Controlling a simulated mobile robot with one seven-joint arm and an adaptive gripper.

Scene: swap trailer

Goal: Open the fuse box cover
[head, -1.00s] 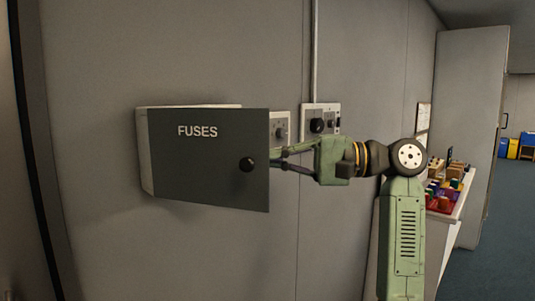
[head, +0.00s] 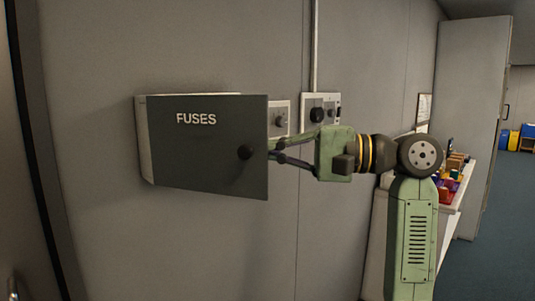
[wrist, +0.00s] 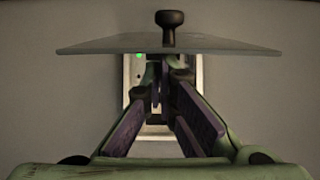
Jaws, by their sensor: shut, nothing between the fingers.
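My shut, empty fingers (wrist: 158,85) are on the cover's inner side; contact cannot be told.
Wall switch plates (head: 320,108) sit right of the cover, behind my gripper, with a conduit (head: 314,45) above. A white counter (head: 455,205) with coloured items stands at the right, before a tall grey cabinet (head: 475,110). Open floor lies at far right.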

